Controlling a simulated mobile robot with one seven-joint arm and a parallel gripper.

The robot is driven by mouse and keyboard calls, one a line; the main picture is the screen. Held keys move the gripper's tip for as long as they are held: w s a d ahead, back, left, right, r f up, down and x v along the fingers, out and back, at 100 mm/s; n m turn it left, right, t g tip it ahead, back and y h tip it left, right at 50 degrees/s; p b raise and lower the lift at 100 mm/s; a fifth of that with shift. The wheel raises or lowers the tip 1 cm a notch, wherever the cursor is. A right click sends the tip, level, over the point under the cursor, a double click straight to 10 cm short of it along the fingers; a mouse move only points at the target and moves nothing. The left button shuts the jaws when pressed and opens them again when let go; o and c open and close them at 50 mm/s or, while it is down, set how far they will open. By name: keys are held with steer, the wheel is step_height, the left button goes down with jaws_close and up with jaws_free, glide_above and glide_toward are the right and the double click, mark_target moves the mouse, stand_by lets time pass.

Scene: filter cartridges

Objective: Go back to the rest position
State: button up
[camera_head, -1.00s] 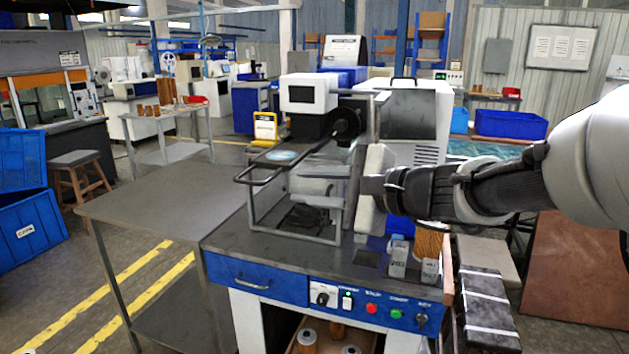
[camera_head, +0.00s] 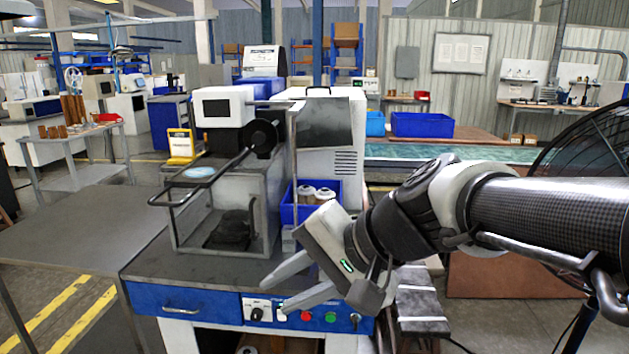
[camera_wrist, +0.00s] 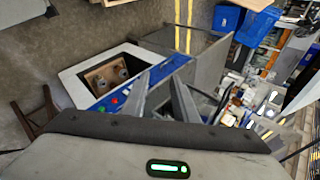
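My gripper (camera_head: 273,300) hangs in front of the workbench, tilted down and to the left, near the bench's front edge. Its two pale fingers are apart with nothing between them. The wrist view also shows the spread, empty fingers (camera_wrist: 161,80). White-topped filter cartridges (camera_head: 316,194) stand in a blue bin (camera_head: 295,212) behind the gripper, beside the machine. The wrist view shows more cartridges (camera_wrist: 101,84) in a box under the bench.
The bench (camera_head: 150,265) carries a machine with a clear-sided enclosure (camera_head: 215,215) and a protruding black handle (camera_head: 205,185). A grey side table (camera_head: 65,230) adjoins at left. A large black fan (camera_head: 590,150) stands at right. Yellow floor lines run at lower left.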

steer(key=s+d+f+n+t+h, duration=0.15)
steer(key=s+d+h, duration=0.25)
steer(key=d, duration=0.4)
steer(key=s+d+f+n+h, duration=0.3)
steer(key=d+h, duration=0.1)
steer(key=d, duration=0.5)
step_height(320, 180, up, 23)
steer(key=d+p, duration=0.1)
steer(key=p, duration=2.2)
steer(key=shift+s+f, duration=0.15)
steer(key=shift+s, duration=0.15)
steer(key=shift+d+n, duration=0.1)
steer(key=shift+n, duration=0.15)
